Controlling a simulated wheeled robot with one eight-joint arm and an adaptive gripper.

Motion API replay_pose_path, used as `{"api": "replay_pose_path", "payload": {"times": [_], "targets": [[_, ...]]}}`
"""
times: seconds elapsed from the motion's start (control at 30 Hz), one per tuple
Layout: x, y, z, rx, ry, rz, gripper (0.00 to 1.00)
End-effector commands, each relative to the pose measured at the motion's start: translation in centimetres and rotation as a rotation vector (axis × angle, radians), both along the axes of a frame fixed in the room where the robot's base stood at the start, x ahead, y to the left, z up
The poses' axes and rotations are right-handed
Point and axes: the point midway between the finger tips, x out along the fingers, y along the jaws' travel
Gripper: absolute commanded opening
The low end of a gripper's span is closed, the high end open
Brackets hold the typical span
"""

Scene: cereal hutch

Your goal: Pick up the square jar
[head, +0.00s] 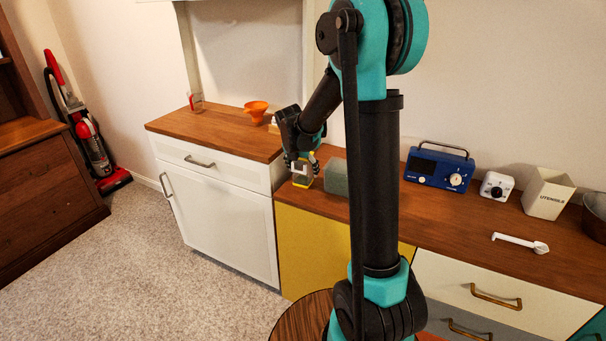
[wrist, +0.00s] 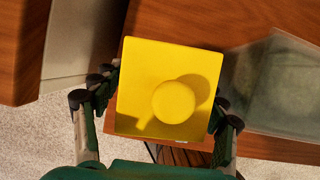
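The square jar (wrist: 140,75) fills the middle of the wrist view, seen from above, with a flat yellow square lid and a round yellow knob. In the head view the jar (head: 302,180) is small, with a clear-looking body and yellow parts, at the left end of the lower counter. My gripper (wrist: 168,103) has its dark fingers spread on both sides of the jar, close to the lid's left and right edges. The lid hides the inner finger faces, so contact is unclear. In the head view my gripper (head: 302,165) is right at the jar.
A grey-green block-like container (head: 337,177) stands close right of the jar. The higher white cabinet (head: 215,200) is to the left, with an orange funnel (head: 256,109). A blue radio (head: 437,168), white timer (head: 496,186) and utensil holder (head: 547,194) stand farther right.

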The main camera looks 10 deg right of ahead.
Motion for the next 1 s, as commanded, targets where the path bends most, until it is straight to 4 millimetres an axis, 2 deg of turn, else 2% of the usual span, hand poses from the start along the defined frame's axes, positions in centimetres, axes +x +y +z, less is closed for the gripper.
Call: {"api": "replay_pose_path", "payload": {"times": [0.03, 0.37, 0.77, 0.87, 1.0], "targets": [[0.0, 0.0, 0.0, 0.000, 0.000, 0.000, 0.61], [0.0, 0.0, 0.0, 0.000, 0.000, 0.000, 0.20], [0.0, 0.0, 0.7, 0.000, 0.000, 0.000, 0.20], [0.0, 0.0, 1.7, 0.000, 0.000, 0.000, 0.20], [0.0, 0.0, 4.3, 0.000, 0.000, 0.000, 0.20]]}}
